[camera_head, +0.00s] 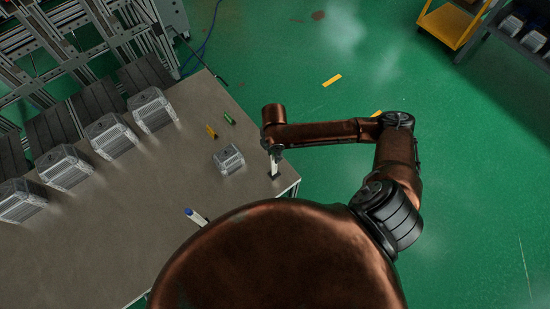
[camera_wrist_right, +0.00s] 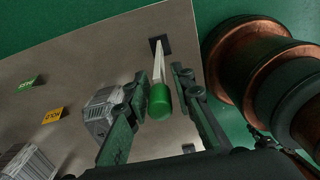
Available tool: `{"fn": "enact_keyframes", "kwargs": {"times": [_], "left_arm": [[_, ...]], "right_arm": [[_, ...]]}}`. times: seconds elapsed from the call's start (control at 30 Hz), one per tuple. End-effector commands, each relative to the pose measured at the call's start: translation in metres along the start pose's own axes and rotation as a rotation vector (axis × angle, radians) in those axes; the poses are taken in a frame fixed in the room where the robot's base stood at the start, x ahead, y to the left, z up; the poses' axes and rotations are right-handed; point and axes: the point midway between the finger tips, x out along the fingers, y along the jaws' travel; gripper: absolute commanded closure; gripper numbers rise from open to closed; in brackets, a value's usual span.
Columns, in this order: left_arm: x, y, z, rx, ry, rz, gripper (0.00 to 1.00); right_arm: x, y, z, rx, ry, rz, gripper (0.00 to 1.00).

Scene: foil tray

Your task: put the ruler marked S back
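A white ruler-like stick with a green end (camera_wrist_right: 160,102) stands in a small black base (camera_wrist_right: 160,44) near the table's right edge. Its white part (camera_head: 274,169) shows below my right gripper in the head view. My right gripper (camera_wrist_right: 160,82) is open, its two fingers on either side of the stick with gaps to the green end. No letter S is readable on it. Another white stick with a blue end (camera_head: 195,216) is on the table nearer to me, partly hidden by my body. My left gripper is not in view.
A small foil-like box (camera_head: 229,159) stands left of the gripper on the grey table (camera_head: 110,235). A yellow tag (camera_head: 211,131) and a green tag (camera_head: 229,117) lie behind it. Several larger ribbed boxes (camera_head: 154,111) line the table's far left side. The table's middle is clear.

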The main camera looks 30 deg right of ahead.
Motion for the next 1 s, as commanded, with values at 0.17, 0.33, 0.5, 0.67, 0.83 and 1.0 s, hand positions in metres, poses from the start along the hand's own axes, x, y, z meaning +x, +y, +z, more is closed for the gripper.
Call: {"fn": "enact_keyframes", "kwargs": {"times": [0.17, 0.33, 0.5, 0.67, 0.83, 1.0], "left_arm": [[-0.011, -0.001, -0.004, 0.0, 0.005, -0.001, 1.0], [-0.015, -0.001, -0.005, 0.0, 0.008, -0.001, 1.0], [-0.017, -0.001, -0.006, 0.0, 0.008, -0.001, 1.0], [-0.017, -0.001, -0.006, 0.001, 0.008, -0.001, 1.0], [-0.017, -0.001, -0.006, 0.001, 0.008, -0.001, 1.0], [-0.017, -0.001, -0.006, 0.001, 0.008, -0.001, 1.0]], "right_arm": [[-0.042, 0.001, 0.0, -0.001, -0.001, 0.004, 0.77], [-0.064, 0.0, 0.0, 0.001, 0.0, 0.001, 0.77], [-0.074, 0.0, 0.0, 0.001, -0.001, 0.0, 0.77], [-0.074, 0.0, 0.0, 0.001, 0.0, -0.001, 0.77], [-0.074, 0.0, 0.0, 0.001, 0.0, -0.001, 0.77], [-0.074, 0.0, 0.0, 0.001, 0.0, -0.001, 0.77]]}}
